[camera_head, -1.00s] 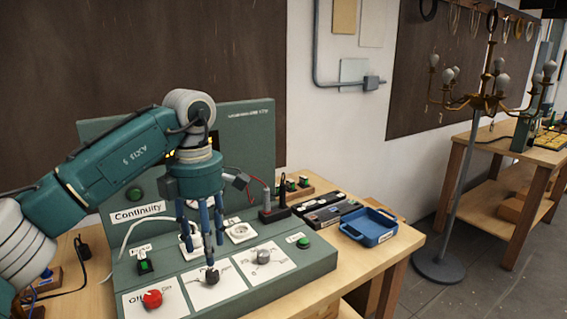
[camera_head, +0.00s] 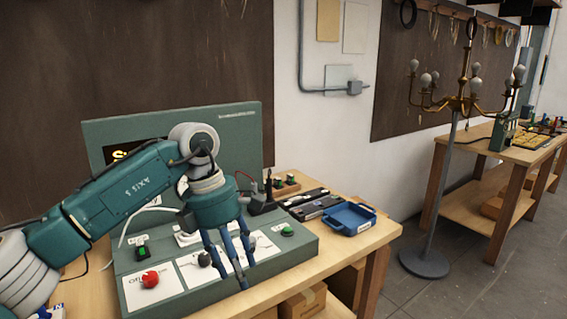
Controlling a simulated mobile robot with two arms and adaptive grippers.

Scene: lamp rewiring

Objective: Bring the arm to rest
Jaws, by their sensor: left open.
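My left arm comes in from the left. Its gripper (camera_head: 232,270) points down, open and empty, above the right part of the green test console (camera_head: 190,123) on the wooden bench. It hides part of the console's front panel. A red knob (camera_head: 150,279), a dark knob (camera_head: 204,258) and a green button (camera_head: 287,231) show around it. Whether the fingers touch the panel cannot be told. My right gripper is not in view.
A blue tray (camera_head: 348,229) and a dark case (camera_head: 312,204) lie right of the console. A brass lamp with several bulbs (camera_head: 456,102) stands on the floor beyond. A second wooden bench (camera_head: 519,153) is at the right. Open floor lies between the benches.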

